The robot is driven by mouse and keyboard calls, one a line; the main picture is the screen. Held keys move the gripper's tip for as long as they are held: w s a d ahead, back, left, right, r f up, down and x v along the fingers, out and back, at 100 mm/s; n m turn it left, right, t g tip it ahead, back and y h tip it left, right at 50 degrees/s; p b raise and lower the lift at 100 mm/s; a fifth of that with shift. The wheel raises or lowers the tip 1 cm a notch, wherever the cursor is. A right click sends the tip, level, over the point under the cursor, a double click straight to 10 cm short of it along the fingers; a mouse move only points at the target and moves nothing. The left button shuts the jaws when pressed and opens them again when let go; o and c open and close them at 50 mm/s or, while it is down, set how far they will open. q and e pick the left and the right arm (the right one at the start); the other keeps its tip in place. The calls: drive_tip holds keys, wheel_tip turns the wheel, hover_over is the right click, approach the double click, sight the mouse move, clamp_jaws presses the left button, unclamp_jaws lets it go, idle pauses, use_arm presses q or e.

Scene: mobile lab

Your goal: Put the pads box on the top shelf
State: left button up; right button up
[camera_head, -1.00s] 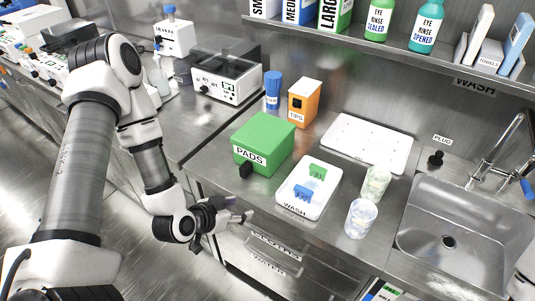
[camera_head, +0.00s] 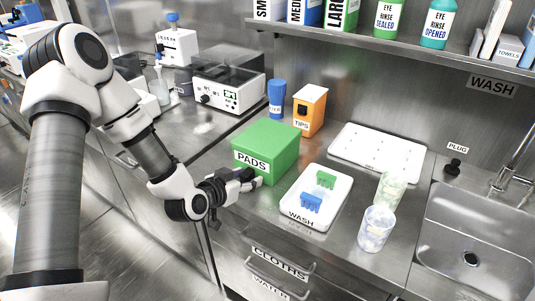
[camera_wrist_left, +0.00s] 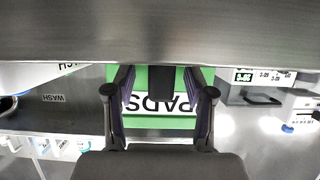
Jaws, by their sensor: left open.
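The green pads box (camera_head: 272,142) stands on the steel counter, its PADS label facing front. It also shows in the left wrist view (camera_wrist_left: 160,122), with its lettering upside down. My left gripper (camera_head: 254,181) is open at the box's front face, just below the label. In the left wrist view its fingers (camera_wrist_left: 160,95) stand either side of the box's dark front handle (camera_wrist_left: 166,80). I cannot tell whether they touch it. In the head view the gripper hides the handle. The top shelf (camera_head: 380,42) runs along the wall at the upper right. My right gripper is out of view.
An orange tips box (camera_head: 311,112) and a blue container (camera_head: 277,98) stand behind the pads box. A white wash tray (camera_head: 327,210) with racks lies to its right, with two cups beyond. Bottles and boxes occupy much of the shelf; gaps show between them.

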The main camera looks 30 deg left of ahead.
use_arm(q)
drive_tip(key=shift+a, duration=0.1)
drive_tip(key=c, duration=0.5)
clamp_jaws()
drive_tip(key=shift+r, duration=0.15)
